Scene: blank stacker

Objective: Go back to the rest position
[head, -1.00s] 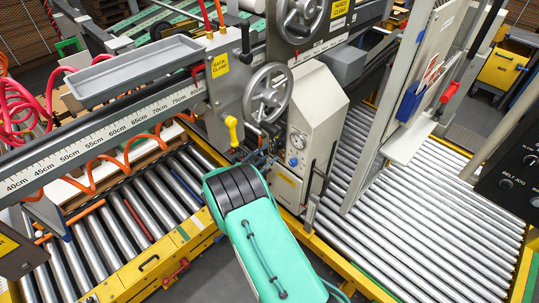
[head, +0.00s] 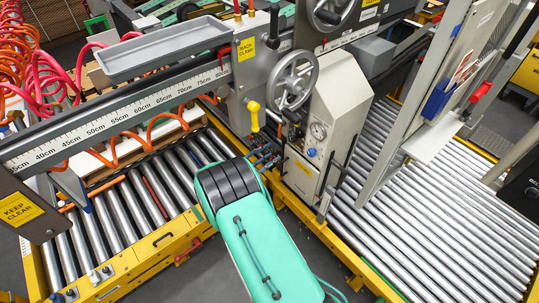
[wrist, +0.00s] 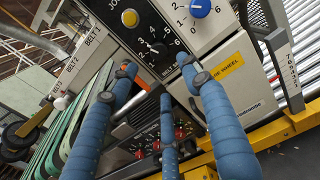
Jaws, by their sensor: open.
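My gripper (wrist: 155,90) shows three blue-wrapped fingers in the wrist view. They are spread apart with nothing between them. They stand in front of a control panel (wrist: 155,45) with dials and knobs; whether any fingertip touches it I cannot tell. In the head view my teal and black arm reaches up from the bottom centre. Its end is beside the pale machine housing (head: 338,110), and the fingers are small and partly hidden there.
A yellow-framed roller bed (head: 140,215) lies left and another roller bed (head: 430,215) right. A handwheel (head: 290,82), a yellow-handled lever (head: 253,115) and a grey tray (head: 165,48) are around the housing. Grey floor (head: 205,275) shows at the bottom.

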